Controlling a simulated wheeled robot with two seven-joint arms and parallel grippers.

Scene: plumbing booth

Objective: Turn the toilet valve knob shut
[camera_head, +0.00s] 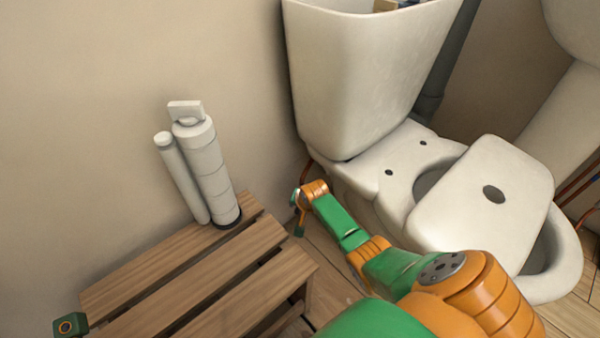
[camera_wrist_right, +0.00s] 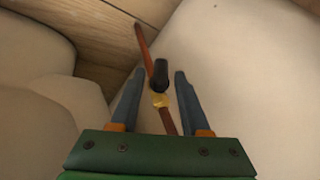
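The valve knob (camera_wrist_right: 160,74) is a small black handle above a brass fitting (camera_wrist_right: 160,100) on a copper pipe in the right wrist view. My right gripper (camera_wrist_right: 159,73) is open, with one blue-grey finger on each side of the knob. A gap shows between each finger and the knob, so neither seems to touch it. In the head view my right gripper (camera_head: 298,200) is low beside the toilet (camera_head: 395,170), near the wall. The knob cannot be made out there. No fingers of my left gripper show.
A slatted wooden bench (camera_head: 190,275) stands to the left, with a grey-white cylinder unit (camera_head: 205,165) on it against the wall. A green part with an orange ring shows at the lower left. A copper pipe (camera_wrist_right: 143,45) runs beyond the knob, close to pale ceramic.

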